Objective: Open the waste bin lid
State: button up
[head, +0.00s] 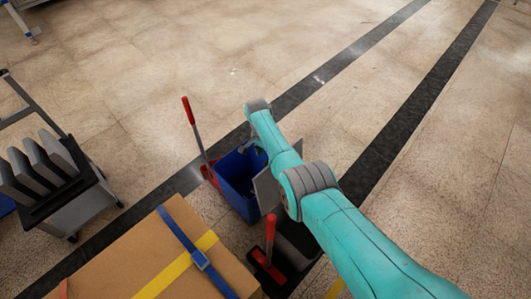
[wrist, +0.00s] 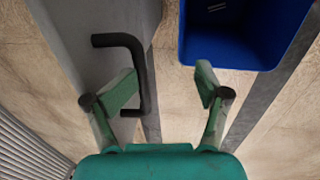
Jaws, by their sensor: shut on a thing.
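The blue waste bin (head: 238,184) stands on the floor left of my arm in the head view. Its open inside (wrist: 232,32) shows at the upper right of the wrist view. The grey lid (head: 268,190) stands steeply raised at the bin's right side, and the mouth is uncovered. In the wrist view the lid (wrist: 95,22) fills the upper left, with a black bar handle (wrist: 134,42) on it. In the head view my gripper (head: 252,147) is small and partly hidden.
A strapped cardboard box (head: 150,250) is in front of the bin. Red-handled tools stand close by, one behind left (head: 190,112) and one in front (head: 270,235). A grey cart (head: 65,195) is at the left. The floor (head: 230,60) beyond the bin is clear.

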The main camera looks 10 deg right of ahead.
jog(key=shift+o, duration=0.5)
jog(key=shift+s+d+f, duration=0.3)
jog(key=shift+s+f, duration=0.1)
jog(key=shift+f, duration=0.1)
jog(key=shift+r, duration=0.3)
jog(key=shift+c, duration=1)
jog(key=r, duration=0.4)
jog(key=w+a+r, duration=0.1)
jog(key=r, duration=0.3)
jog(key=w+r, duration=0.1)
jog(key=r, duration=0.3)
jog(key=shift+w+a, duration=0.2)
jog(key=shift+a, duration=0.15)
jog(key=shift+c, duration=0.4)
